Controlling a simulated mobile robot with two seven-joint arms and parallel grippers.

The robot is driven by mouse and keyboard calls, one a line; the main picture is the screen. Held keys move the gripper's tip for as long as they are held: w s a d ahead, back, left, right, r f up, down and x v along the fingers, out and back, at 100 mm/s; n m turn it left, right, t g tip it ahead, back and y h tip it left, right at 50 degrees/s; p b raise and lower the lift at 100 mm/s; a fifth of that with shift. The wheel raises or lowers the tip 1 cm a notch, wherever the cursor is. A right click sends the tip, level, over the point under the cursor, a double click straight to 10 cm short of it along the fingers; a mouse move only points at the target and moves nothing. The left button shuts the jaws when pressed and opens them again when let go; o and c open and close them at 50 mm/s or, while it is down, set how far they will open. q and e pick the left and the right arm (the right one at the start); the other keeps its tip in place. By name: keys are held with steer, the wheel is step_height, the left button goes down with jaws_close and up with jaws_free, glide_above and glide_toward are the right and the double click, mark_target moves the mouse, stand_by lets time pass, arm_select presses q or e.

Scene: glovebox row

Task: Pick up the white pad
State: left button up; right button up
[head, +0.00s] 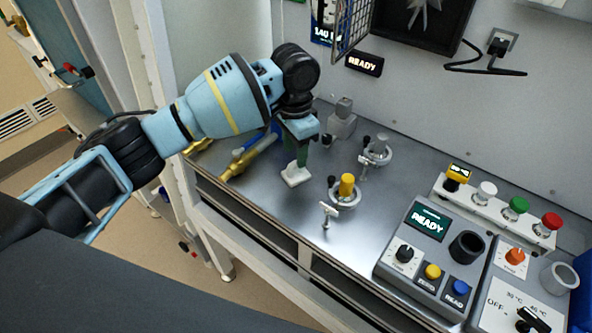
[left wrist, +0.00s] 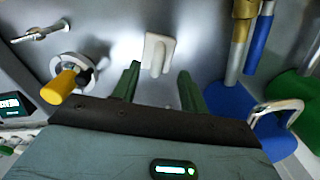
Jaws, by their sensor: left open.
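The white pad (head: 296,174) is a small pale block on the grey metal bench, near its front edge. It also shows in the left wrist view (left wrist: 156,50), just beyond the fingertips and roughly between their lines. My left gripper (head: 307,155) points down over the bench close to the pad. In the left wrist view its two green fingers (left wrist: 159,78) are apart, with no object clearly gripped between them. Whether the fingers touch the pad cannot be told. My right gripper is not in view.
A round fixture with a yellow knob (head: 347,185) and a small T-handle (head: 327,211) stand right of the pad. Brass and blue pipework (head: 248,158) lies left. A grey READY control box (head: 432,247) stands further right. Bare bench (head: 375,215) lies between.

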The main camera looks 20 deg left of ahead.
mark_target(296, 169)
arm_select(q)
step_height(296, 169, down, 4)
steer(key=shift+s+d, duration=0.1)
steer(key=shift+d, duration=0.05)
steer(key=shift+c, duration=0.4)
jaws_close()
